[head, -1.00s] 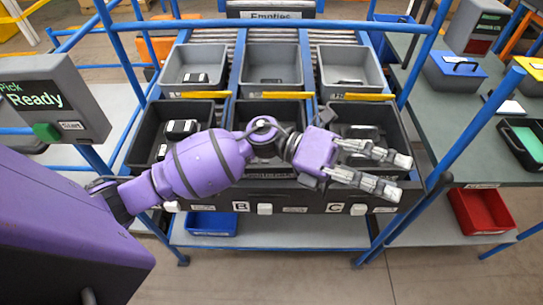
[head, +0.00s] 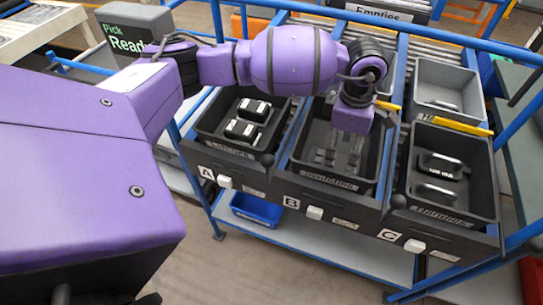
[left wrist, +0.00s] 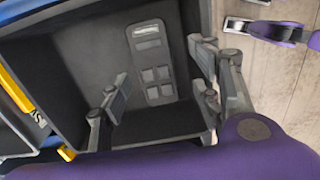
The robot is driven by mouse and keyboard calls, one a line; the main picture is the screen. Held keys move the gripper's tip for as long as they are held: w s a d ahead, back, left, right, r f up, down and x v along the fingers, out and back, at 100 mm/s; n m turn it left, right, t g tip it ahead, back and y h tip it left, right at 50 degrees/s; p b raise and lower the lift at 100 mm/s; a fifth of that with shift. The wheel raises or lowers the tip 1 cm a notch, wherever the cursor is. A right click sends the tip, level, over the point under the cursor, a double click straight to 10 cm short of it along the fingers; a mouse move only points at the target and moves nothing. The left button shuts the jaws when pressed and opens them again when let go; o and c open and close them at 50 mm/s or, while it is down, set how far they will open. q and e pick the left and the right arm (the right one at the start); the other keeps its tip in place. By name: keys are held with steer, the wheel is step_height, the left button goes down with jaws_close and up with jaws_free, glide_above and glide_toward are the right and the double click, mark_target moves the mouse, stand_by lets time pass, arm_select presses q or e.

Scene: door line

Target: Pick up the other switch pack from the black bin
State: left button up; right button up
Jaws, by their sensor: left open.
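A flat grey switch pack (left wrist: 150,62) with several square switches lies in the middle black bin (head: 378,150), marked B, and shows clearly in the left wrist view. My left gripper (head: 342,152) points down into this bin. In the left wrist view my left gripper (left wrist: 160,80) is open, its fingers apart on either side of the pack and not closed on it. In the head view the fingers and wrist hide most of the pack. A purple part with grey tips, apparently my right gripper (left wrist: 250,22), shows over the floor in the left wrist view.
Black bin A (head: 208,122) holds two dark packs with pale tops. Black bin C (head: 487,190) holds two dark, shiny packs. Grey bins (head: 455,75) stand behind, with yellow strips between. Blue frame rails surround the rack. A blue bin (head: 256,210) sits on the lower shelf.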

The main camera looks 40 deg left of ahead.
mark_target(316, 156)
arm_select(q)
steer(key=shift+w+a+f+y, duration=0.15)
steer(key=shift+w+a+f, duration=0.1)
steer(key=shift+a, duration=0.2)
steer(key=shift+w+a+f+y, duration=0.15)
steer(key=shift+w+a, duration=0.1)
steer(key=shift+a, duration=0.2)
steer(key=shift+s+f, duration=0.1)
steer(key=shift+f, duration=0.85)
steer(key=f, duration=0.5)
steer(key=shift+w+f+p, duration=0.2)
steer(key=shift+f+p, duration=0.15)
steer(key=shift+f, duration=0.05)
steer(key=c, duration=1)
